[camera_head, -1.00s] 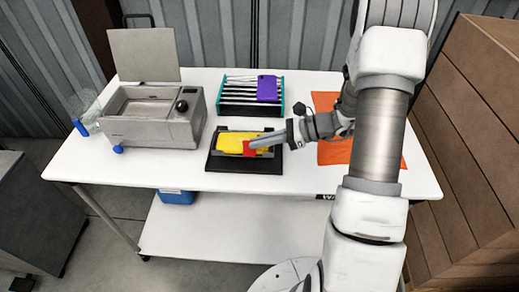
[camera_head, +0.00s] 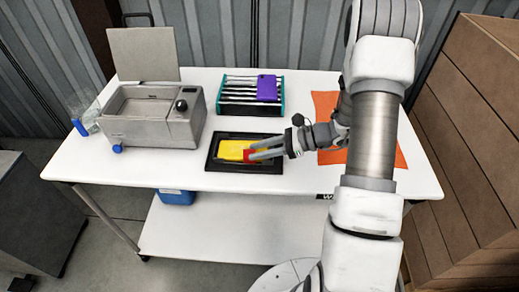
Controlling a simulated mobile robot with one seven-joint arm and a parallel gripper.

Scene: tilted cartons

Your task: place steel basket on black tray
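The black tray (camera_head: 214,163) lies flat near the middle of the white table. A yellow piece (camera_head: 231,150) and a smaller red piece (camera_head: 248,156) show within its rim. A thin grey edge borders them, but I cannot clearly make out the steel basket; it may be the low grey thing around these pieces. My gripper (camera_head: 253,153) reaches in from the right, over the tray's right half beside the red piece. Its two fingers show apart, so it looks open. The fingers hide part of the red piece and the tray.
A grey bath-like machine (camera_head: 147,131) with its lid up stands at the left, a clear bottle (camera_head: 85,117) beside it. A rack (camera_head: 238,109) with a purple piece (camera_head: 267,88) stands behind the tray. An orange mat (camera_head: 327,105) lies right. The table front is clear.

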